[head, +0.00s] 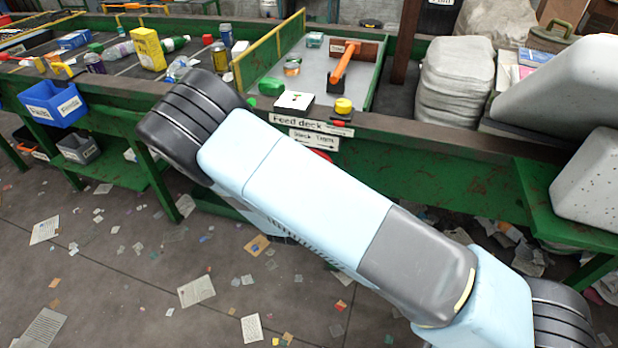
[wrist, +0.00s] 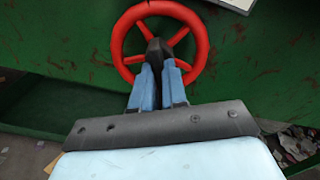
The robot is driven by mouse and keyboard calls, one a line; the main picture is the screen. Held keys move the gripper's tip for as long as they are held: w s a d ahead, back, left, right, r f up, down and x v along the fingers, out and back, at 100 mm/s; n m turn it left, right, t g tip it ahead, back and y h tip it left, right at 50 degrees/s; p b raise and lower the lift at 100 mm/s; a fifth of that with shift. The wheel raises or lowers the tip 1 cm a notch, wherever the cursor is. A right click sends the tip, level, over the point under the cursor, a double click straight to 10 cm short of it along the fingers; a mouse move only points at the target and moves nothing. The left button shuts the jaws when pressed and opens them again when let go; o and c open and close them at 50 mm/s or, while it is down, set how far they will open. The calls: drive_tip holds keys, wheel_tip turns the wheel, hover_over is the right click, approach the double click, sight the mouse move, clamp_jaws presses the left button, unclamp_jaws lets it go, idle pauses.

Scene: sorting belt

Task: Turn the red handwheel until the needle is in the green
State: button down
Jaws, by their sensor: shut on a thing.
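The red handwheel (wrist: 204,42) is upright on the green side of the belt frame, in the upper middle of the wrist view. Its rim and several spokes show. My gripper (wrist: 158,52) reaches to the wheel's middle and is shut on it; its fingers cover the hub and lower spokes, so the exact part gripped is unclear. In the head view only a small red piece of the wheel (head: 321,156) shows behind my arm, below the signs. My gripper is hidden there. No needle or green zone can be made out in either view.
The feed deck sign (head: 297,121) is on the frame's edge above the wheel. On the deck stand a white-topped box (head: 294,101), a yellow button (head: 343,105) and an orange lever (head: 343,66). A blue bin (head: 52,103) hangs at left. Paper scraps litter the floor.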

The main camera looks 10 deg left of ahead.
drive_tip(key=shift+s+f, duration=0.1)
drive_tip(key=c, duration=1.2)
unclamp_jaws()
drive_tip(key=shift+o, duration=0.2)
drive_tip(key=s+a, duration=0.1)
drive_tip(key=s, duration=1.2)
drive_tip(key=shift+s, duration=0.3)
drive_tip(key=shift+a, duration=0.1)
